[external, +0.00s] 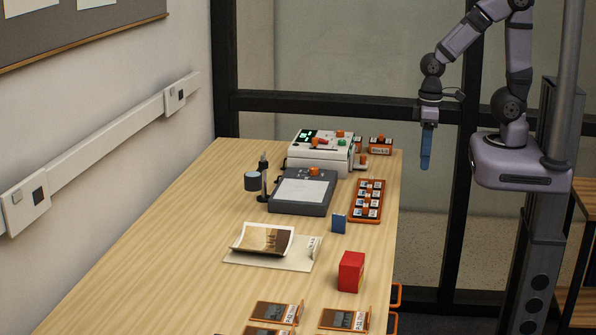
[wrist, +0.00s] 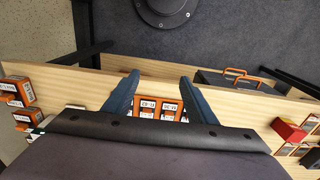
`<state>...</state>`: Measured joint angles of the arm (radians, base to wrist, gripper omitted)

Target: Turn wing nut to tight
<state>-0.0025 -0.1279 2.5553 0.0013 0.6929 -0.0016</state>
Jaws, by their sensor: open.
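My gripper (external: 426,160) hangs fingers down to the right of the table, above its right edge level and apart from everything. In the wrist view my gripper (wrist: 158,82) shows two blue fingers spread apart with nothing between them. No part can be clearly made out as a wing nut. A dark grey flat device (external: 300,194) with a pale top plate stands on the table and has a small orange knob (external: 314,171) at its back edge. A white box device (external: 320,158) behind it carries orange, red and green parts on top.
An orange tray (external: 379,185) with several labelled pieces lies at the table's right edge. A blue block (external: 339,223), red block (external: 351,271), photo on paper (external: 264,239), dark cylinder (external: 251,181) and orange-framed pieces (external: 345,318) share the wooden table (external: 180,250). Its left side is clear.

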